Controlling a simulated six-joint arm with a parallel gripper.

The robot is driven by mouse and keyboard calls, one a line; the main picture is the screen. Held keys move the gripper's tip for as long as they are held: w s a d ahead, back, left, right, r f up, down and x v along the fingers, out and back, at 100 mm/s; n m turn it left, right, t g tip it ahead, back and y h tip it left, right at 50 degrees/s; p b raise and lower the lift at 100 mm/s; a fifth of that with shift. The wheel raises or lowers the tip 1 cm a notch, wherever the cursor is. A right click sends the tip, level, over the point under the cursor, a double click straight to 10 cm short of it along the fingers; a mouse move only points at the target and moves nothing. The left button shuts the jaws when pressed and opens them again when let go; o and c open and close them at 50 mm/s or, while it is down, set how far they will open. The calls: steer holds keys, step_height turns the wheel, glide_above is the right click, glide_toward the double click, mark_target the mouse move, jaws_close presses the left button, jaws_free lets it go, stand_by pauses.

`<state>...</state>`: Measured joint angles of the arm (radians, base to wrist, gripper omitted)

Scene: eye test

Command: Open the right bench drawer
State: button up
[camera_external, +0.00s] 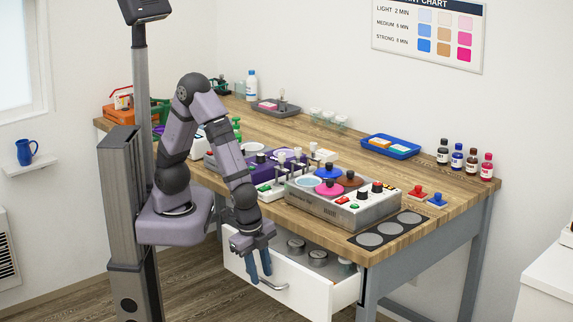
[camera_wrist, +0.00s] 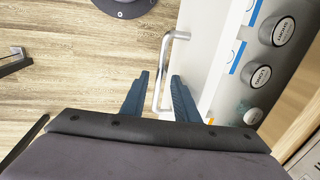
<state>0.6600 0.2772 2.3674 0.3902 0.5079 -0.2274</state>
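The right bench drawer (camera_external: 309,292) stands pulled out under the bench's front right, with round lidded tins (camera_external: 296,246) showing inside. Its white front also shows in the wrist view (camera_wrist: 205,45). The drawer has a silver bar handle (camera_external: 274,286), which is also in the wrist view (camera_wrist: 165,60). My gripper (camera_external: 259,269) is at the handle, pointing down. In the wrist view the two blue fingers (camera_wrist: 160,78) are apart, one on each side of the handle bar, with gaps visible. Whether the fingertips reach down to the bar's height is hard to tell.
The bench top (camera_external: 205,150) above holds a grey control box (camera_external: 345,208) with coloured dishes, near the front edge. A black strip with grey discs (camera_external: 388,230) lies beside it. A white cabinet (camera_external: 545,285) stands at the right. The floor before the drawer is clear.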

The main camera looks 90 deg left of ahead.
step_height(320, 180, up, 7)
steer(key=shift+s+d+p, duration=0.3)
steer(key=shift+s+d, duration=0.15)
steer(key=shift+w+d+f+p, duration=0.1)
steer(key=shift+w+f+p, duration=0.35)
steer(key=shift+f, duration=0.75)
steer(key=shift+w+f+p, duration=0.25)
steer(key=shift+f+p, duration=0.3)
steer(key=shift+f, duration=0.65)
steer(key=shift+w+d+f+p, duration=0.1)
steer(key=shift+w+f+p, duration=0.35)
steer(key=shift+f, duration=0.75)
steer(key=shift+s, duration=0.1)
jaws_close()
